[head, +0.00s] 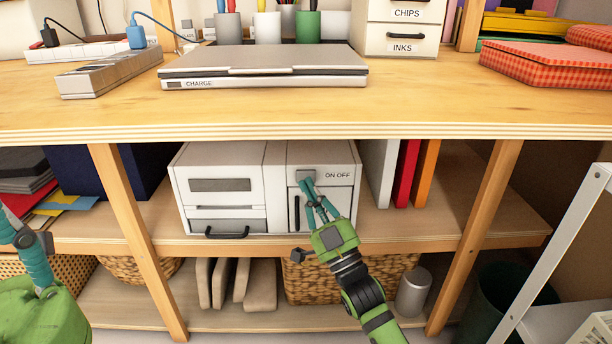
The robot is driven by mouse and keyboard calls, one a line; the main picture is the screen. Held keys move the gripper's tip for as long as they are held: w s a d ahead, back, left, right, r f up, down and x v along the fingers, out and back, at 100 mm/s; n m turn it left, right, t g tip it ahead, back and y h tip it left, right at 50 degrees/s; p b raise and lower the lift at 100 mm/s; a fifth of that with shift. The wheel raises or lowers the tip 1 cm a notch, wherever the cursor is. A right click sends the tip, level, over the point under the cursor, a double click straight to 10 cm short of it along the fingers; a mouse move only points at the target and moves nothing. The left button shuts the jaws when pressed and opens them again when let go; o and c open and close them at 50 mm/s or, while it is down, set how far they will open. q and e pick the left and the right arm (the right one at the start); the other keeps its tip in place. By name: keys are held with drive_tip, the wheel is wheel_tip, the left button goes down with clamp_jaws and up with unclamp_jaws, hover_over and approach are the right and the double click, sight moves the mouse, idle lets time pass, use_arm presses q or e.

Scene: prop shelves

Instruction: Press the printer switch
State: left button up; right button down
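A white printer (217,162) stands on the middle shelf under the worktop. Its right section has a grey switch panel at the upper left, beside an "ON OFF" label (337,175). The grey switch (306,175) is partly covered by my fingertips. My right gripper (309,184) reaches up from below with its teal fingers drawn together and empty, their tips at the lower edge of the switch. I cannot tell whether they touch it. My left gripper (22,238) is cut off at the left edge, and its finger opening is unclear.
The worktop edge (300,132) overhangs the printer. Coloured binders (408,172) stand right of it. Wooden posts (137,240) flank the shelf. Below are baskets (380,272) and a grey cylinder (413,291). A closed laptop (265,62) lies on the worktop. A white frame (560,240) stands at right.

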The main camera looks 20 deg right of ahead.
drive_tip(key=s+p, duration=0.1)
drive_tip(key=s, duration=0.1)
drive_tip(key=s+a+p, duration=0.1)
drive_tip(key=s+p, duration=0.1)
drive_tip(key=shift+s+a, duration=0.2)
drive_tip(key=shift+s, duration=0.2)
idle(0.4)
